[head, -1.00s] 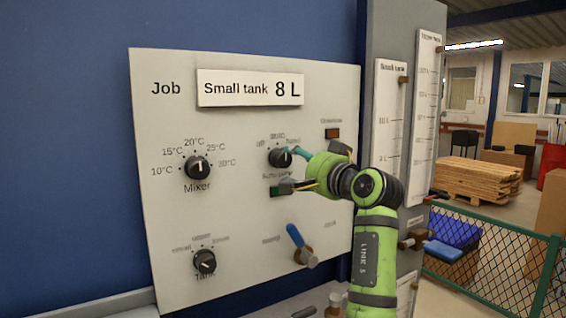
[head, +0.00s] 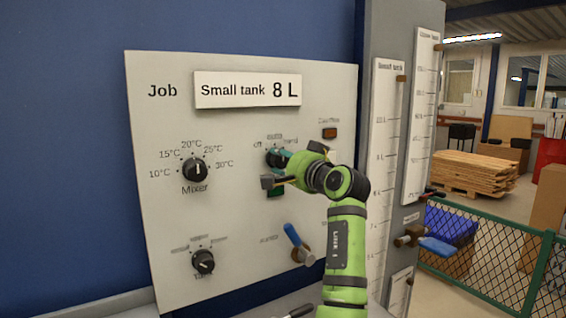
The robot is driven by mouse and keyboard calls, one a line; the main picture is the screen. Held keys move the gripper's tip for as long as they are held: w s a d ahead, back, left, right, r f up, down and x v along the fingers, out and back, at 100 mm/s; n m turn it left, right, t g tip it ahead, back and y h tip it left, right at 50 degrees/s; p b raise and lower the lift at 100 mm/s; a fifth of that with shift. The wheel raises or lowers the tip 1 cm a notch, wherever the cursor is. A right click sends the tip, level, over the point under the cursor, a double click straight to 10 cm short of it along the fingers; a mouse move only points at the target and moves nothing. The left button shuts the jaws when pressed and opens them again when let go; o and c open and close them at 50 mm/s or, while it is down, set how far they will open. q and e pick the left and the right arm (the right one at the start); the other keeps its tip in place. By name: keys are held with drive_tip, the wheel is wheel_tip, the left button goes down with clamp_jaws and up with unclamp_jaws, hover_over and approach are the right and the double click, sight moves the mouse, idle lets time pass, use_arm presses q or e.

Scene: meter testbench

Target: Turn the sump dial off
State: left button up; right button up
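The dial marked off, a blurred middle position and hand (head: 273,157) is a black knob in the middle of the pale panel. Its lower name label is hidden behind my gripper, and its pointer direction cannot be made out. The grey fingertip is lower, over the green button (head: 276,192). Nothing shows held. My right gripper is not in view.
The panel (head: 230,240) also carries the Mixer dial (head: 195,170), the Tank dial (head: 203,262), a blue-handled lever (head: 295,240) and an orange lamp (head: 330,133). Tank gauges (head: 385,150) and a blue-handled valve (head: 432,246) stand to the right.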

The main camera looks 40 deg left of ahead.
use_arm(q)
drive_tip(key=shift+a+f, duration=0.1)
drive_tip(key=shift+f, duration=0.05)
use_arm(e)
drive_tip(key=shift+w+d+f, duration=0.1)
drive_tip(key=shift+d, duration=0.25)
use_arm(q)
drive_tip(key=shift+n+b, duration=0.3)
drive_tip(key=shift+n, duration=0.3)
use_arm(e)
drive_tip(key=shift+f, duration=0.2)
use_arm(q)
drive_tip(key=shift+f+n+b, duration=0.15)
drive_tip(key=shift+n+b, duration=0.2)
drive_tip(key=shift+n, duration=0.35)
drive_tip(key=n+b, duration=0.1)
drive_tip(key=n, duration=0.2)
drive_tip(key=shift+n+b, duration=0.55)
drive_tip(key=shift+n, duration=1.05)
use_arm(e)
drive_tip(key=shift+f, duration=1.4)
use_arm(q)
drive_tip(key=o, duration=1.1)
drive_tip(key=shift+n, duration=0.3)
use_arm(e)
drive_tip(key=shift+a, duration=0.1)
use_arm(q)
drive_tip(key=shift+o, duration=0.2)
